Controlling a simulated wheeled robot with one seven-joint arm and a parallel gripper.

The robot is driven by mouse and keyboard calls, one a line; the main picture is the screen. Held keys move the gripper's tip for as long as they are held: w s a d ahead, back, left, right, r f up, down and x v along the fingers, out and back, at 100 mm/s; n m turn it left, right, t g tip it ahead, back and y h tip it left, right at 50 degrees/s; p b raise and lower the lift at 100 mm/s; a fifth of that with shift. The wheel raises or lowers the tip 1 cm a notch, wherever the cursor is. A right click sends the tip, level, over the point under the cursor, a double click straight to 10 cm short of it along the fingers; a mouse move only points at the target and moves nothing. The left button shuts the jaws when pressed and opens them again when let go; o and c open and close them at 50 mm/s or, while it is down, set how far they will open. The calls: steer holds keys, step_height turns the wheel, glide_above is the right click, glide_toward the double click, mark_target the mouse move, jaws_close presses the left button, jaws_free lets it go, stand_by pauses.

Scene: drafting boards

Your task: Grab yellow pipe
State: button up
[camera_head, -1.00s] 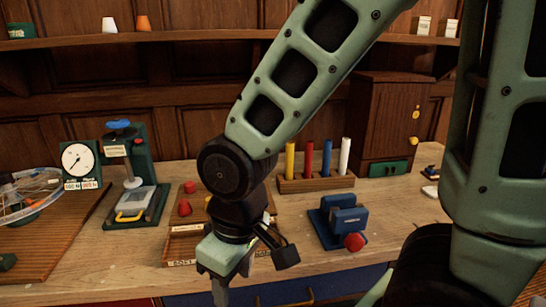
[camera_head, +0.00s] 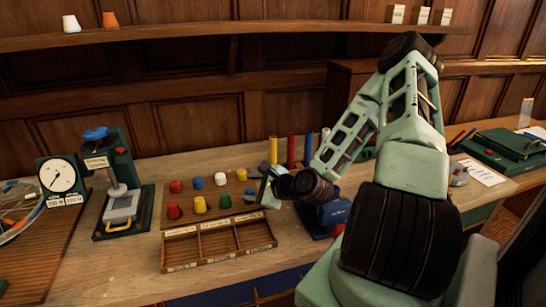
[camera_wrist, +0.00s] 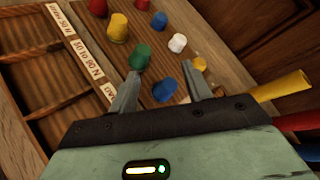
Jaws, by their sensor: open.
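The yellow pipe (camera_head: 273,150) stands upright at the left end of a row of coloured pipes on the bench. In the wrist view the yellow pipe (camera_wrist: 283,86) lies to the right of the jaws, outside them, its lower end hidden behind my gripper body. My gripper (camera_head: 258,184) is open and empty, in front of and slightly left of the pipe in the head view. In the wrist view my gripper (camera_wrist: 161,72) has its fingers spread, with a blue cap (camera_wrist: 165,90) seen between them.
A red pipe (camera_head: 291,150) and a blue pipe (camera_head: 308,148) stand right of the yellow one. Coloured caps sit on a wooden board (camera_head: 182,200) to the left, behind an empty sorting tray (camera_head: 218,259). A blue device (camera_head: 335,213) is partly hidden by my arm.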

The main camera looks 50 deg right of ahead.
mark_target(275, 142)
steer(key=s+d+r+m+t+h, duration=0.2)
steer(key=d+r+m+h, duration=0.15)
steer(key=d+m, duration=0.3)
steer(key=s+d+r+m+t+h, duration=0.2)
steer(key=d+r+m+h, duration=0.1)
steer(key=d+m+h, duration=0.3)
steer(key=shift+m+g+y, duration=0.3)
steer(key=shift+m+y, duration=0.05)
steer(key=shift+m, duration=0.3)
steer(key=shift+f+p+x, duration=0.15)
steer(key=shift+p+x, duration=1.15)
steer(key=shift+x, duration=1.75)
steer(key=shift+f+p+x, duration=0.2)
steer(key=shift+p+x, duration=1.05)
steer(key=shift+x, duration=1.8)
jaws_close()
